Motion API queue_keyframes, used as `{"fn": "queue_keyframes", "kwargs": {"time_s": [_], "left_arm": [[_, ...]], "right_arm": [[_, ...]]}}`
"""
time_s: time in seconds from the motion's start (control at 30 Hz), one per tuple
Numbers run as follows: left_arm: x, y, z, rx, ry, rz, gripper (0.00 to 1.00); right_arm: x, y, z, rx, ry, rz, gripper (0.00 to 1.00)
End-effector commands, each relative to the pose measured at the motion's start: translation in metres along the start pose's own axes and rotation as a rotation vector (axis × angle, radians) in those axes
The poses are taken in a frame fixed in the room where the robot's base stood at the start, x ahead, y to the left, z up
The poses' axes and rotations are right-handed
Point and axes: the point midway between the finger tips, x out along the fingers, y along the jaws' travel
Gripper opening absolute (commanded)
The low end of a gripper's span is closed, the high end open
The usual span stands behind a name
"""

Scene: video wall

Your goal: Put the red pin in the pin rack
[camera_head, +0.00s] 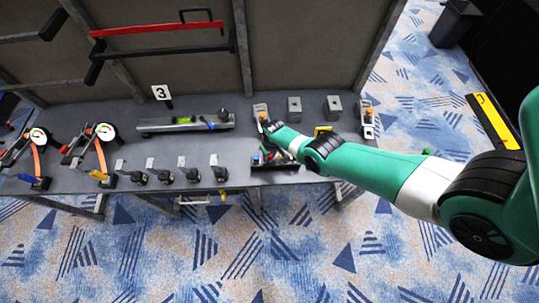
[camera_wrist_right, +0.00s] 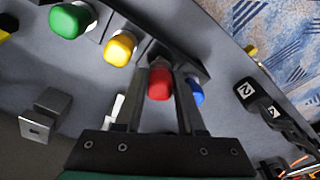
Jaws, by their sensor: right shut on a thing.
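The red pin (camera_wrist_right: 159,84) is between the two fingers of my right gripper (camera_wrist_right: 161,72) in the wrist view, and the fingers are shut on it. The dark pin rack (camera_head: 284,167) lies near the front edge of the table in the head view, under my right gripper (camera_head: 268,154). A green pin (camera_wrist_right: 70,20), a yellow pin (camera_wrist_right: 120,48) and a blue pin (camera_wrist_right: 197,95) stand along the rack in the wrist view. The red pin is in line between yellow and blue; its lower end is hidden, so I cannot tell whether it is seated. My left gripper is out of view.
Several black clamps (camera_head: 165,175) stand along the table front, left of the rack. A level (camera_head: 184,121) and two dial gauges (camera_head: 104,131) lie further left. Grey blocks (camera_head: 294,106) stand behind my right gripper. Tool bars hang on the back panel.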

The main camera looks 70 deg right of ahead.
Motion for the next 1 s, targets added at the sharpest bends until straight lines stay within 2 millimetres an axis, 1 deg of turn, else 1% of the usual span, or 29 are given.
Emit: {"fn": "queue_keyframes", "kwargs": {"time_s": [0.17, 0.63, 0.93, 0.97, 1.0], "left_arm": [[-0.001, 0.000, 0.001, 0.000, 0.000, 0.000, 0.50], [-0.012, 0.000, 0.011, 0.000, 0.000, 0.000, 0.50], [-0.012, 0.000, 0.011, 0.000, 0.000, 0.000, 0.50], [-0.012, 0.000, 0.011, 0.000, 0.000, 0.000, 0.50], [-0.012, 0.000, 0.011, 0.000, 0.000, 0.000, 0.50]], "right_arm": [[0.002, 0.000, 0.000, 0.000, 0.000, 0.000, 0.00], [0.016, 0.000, 0.002, 0.000, 0.000, 0.000, 0.00], [0.016, 0.000, 0.002, 0.000, 0.000, 0.000, 0.00], [0.016, 0.000, 0.002, 0.000, 0.000, 0.000, 0.42], [0.016, 0.000, 0.002, 0.000, 0.000, 0.000, 0.49]]}}
